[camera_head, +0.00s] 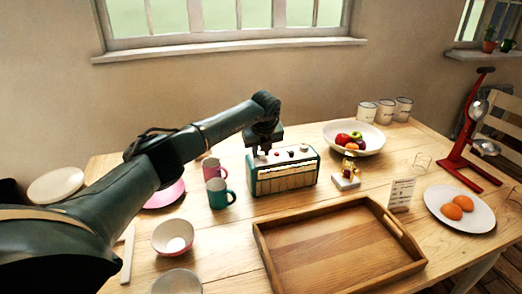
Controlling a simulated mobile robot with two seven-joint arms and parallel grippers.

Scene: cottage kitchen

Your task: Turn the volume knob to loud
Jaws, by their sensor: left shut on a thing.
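A green and cream radio (285,181) stands upright on the wooden table. Small knobs show on its top, among them a dark one (291,154) and one at the right (304,147). My left gripper (261,152) points down at the left end of the radio's top and is shut on a knob there. The gripper hides most of that knob, and its setting cannot be read. I cannot make out any markings by the knobs. My right gripper is not in view.
A teal mug (219,194) and a pink mug (212,170) stand close left of the radio. A wooden tray (340,247) lies in front. A fruit bowl (371,148) and a small figurine (346,178) are to the right.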

